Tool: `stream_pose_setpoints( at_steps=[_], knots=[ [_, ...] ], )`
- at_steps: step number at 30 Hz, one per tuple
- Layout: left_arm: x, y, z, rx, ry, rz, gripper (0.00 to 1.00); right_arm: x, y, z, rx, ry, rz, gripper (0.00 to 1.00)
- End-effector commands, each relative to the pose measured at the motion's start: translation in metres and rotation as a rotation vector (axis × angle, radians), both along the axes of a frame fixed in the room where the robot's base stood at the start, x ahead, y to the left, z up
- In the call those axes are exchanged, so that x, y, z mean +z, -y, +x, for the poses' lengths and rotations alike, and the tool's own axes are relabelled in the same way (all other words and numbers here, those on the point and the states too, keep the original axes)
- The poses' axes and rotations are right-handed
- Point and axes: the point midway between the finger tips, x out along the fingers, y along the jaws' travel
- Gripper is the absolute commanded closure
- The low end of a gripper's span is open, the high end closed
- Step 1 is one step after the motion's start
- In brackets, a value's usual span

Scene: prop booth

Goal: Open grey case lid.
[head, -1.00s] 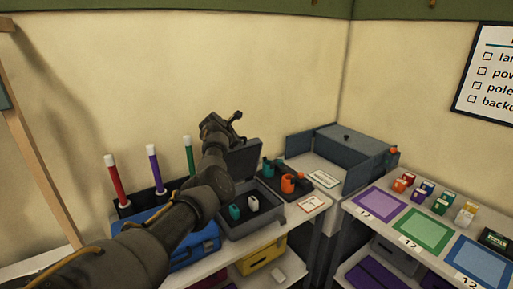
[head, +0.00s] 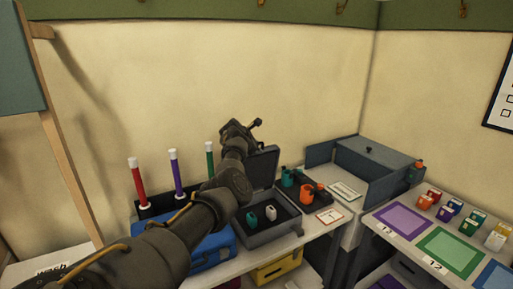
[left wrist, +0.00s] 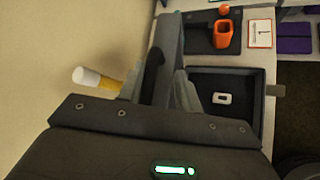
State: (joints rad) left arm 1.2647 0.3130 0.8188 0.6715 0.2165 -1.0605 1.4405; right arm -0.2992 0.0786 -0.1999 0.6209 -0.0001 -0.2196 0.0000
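The grey case (head: 283,232) sits on the bench with its lid (head: 263,167) standing up at the back. Its tray, holding a teal piece (head: 251,219) and a white piece (head: 271,213), is exposed. My left gripper (head: 249,128) is at the upper left of the raised lid. In the left wrist view the lid (left wrist: 171,45) is seen nearly edge-on, with the open case (left wrist: 257,85) to its right. The fingers (left wrist: 158,88) stand apart around the lid's near part; I cannot tell whether they touch it. My right gripper is out of view.
Red (head: 138,183), purple (head: 177,175) and green (head: 210,160) tubes stand behind a blue case (head: 212,250). Right of the grey case are a dark tray with orange and teal pieces (head: 307,193) and a grey bin (head: 372,165). Coloured mats (head: 402,219) lie on the right table.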

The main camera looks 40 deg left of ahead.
Motion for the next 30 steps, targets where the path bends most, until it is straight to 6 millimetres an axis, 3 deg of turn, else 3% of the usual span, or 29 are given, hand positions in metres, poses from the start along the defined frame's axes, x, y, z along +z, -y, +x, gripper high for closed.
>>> stream_pose_setpoints(
  at_steps=[8,24,30],
  knots=[
    [0.005,0.001,-0.007,0.002,-0.001,0.001,0.66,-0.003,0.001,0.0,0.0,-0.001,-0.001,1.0],
    [0.054,0.005,-0.074,0.002,0.0,0.003,0.66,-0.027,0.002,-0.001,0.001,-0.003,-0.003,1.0],
    [0.064,0.008,-0.085,0.0,0.0,0.0,0.66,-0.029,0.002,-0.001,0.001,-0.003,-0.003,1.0]
  ],
)
